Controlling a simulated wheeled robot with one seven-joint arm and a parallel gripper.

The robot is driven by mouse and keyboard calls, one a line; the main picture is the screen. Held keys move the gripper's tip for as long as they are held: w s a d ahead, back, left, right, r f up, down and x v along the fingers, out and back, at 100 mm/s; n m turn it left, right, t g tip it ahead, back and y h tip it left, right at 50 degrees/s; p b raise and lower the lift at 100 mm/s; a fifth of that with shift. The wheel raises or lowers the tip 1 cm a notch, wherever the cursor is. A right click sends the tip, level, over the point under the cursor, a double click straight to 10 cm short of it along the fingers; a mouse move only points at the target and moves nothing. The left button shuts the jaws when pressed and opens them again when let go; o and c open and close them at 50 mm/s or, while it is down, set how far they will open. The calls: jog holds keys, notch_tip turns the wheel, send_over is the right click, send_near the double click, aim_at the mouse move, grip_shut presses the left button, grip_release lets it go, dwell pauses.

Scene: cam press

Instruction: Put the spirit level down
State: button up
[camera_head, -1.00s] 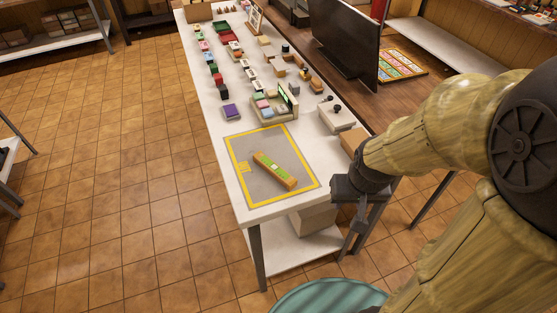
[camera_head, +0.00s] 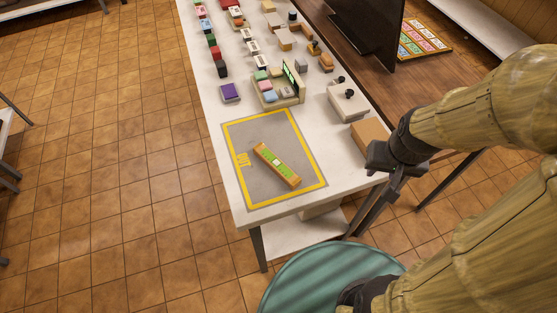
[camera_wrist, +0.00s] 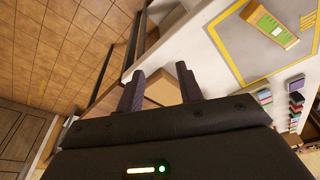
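The spirit level (camera_head: 276,165) is an orange-brown bar with a green label. It lies flat and slanted on a grey mat with a yellow border (camera_head: 318,163) at the near end of the white table. It also shows in the wrist view (camera_wrist: 269,24), at the upper right on the mat. My gripper (camera_head: 378,196) is right of the table's right edge, apart from the level. In the wrist view its two fingers (camera_wrist: 160,90) stand apart with nothing between them, so it is open and empty.
A cardboard-coloured box (camera_head: 369,137) sits at the table's right edge near my gripper. A light block with black knobs (camera_head: 347,100), a small tray of coloured pieces (camera_head: 278,97) and a purple block (camera_head: 230,92) stand beyond the mat. A dark screen (camera_head: 362,28) is behind.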

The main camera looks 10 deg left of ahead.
jog(key=shift+o, duration=1.3)
jog(key=shift+s+r, duration=0.1)
jog(key=shift+s, duration=0.15)
jog(key=shift+o, duration=0.9)
jog(key=shift+a+r, duration=0.15)
jog(key=shift+a, duration=0.1)
notch_tip(320, 180, up, 3)
jog(key=n+g+p, duration=0.3)
jog(key=n+p, duration=0.7)
jog(key=n, duration=0.1)
send_over(279, 164)
notch_tip(279, 164, down, 12)
jog(key=p, duration=0.2)
jog(key=shift+w+p, duration=0.1)
jog(key=shift+p, duration=0.25)
jog(key=shift+f, duration=0.2)
